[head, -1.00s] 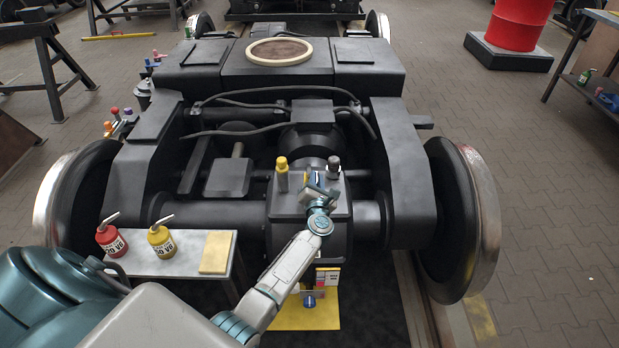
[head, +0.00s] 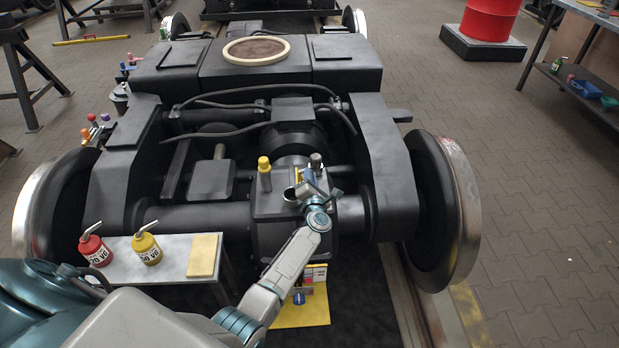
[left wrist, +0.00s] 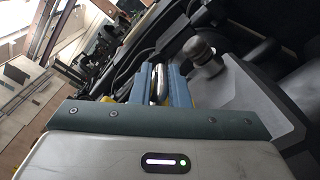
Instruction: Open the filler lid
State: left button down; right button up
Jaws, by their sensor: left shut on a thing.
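The gearbox (head: 262,207) of the bogie is at the centre of the head view, with a yellow-capped post (head: 264,174) and a dark post with a grey cap (head: 316,160) on its top. My left gripper (head: 306,182) is over the gearbox top between these posts, largely seen from behind. In the left wrist view, its blue fingers (left wrist: 160,86) are closed on a narrow silver piece, which I take as the filler lid (left wrist: 159,82). A small silver round rim with a dark inside (head: 290,194) shows just left of the gripper. My right gripper is not in view.
A small bench (head: 172,250) at the left front holds a red oil can (head: 95,250), a yellow oil can (head: 147,249) and a tan pad (head: 204,255). The grey-capped post stands close beside my fingers. Wheels flank the frame.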

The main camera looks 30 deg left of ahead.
pick_arm(q)
jog(key=shift+s+d+f, duration=0.1)
jog(key=shift+f, duration=0.15)
jog(key=c, duration=1.5)
grip_release()
jog(key=shift+o, duration=0.2)
jog(key=shift+r, duration=0.1)
